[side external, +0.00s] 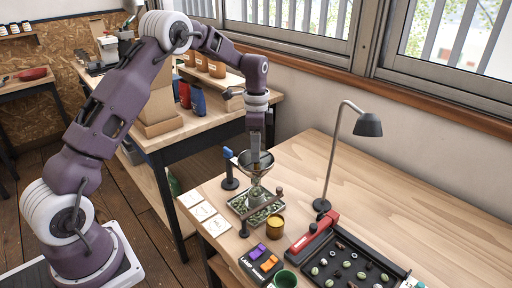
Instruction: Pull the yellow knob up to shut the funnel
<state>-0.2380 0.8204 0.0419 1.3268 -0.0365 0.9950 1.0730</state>
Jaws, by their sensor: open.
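The glass funnel (264,164) stands above a tray (233,205) of green beans near the left end of the wooden table. My gripper (254,160) points straight down at the funnel's mouth and covers part of it. Its jaws are open, and I see nothing held between them. I cannot make out a yellow knob; it may be hidden behind my gripper or be too small to see. Whether the funnel is open or shut at its outlet cannot be told.
A blue-topped stand (229,170) is left of the funnel. A desk lamp (368,125) rises at right, behind a black bean tray (340,267). The table's right is clear.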

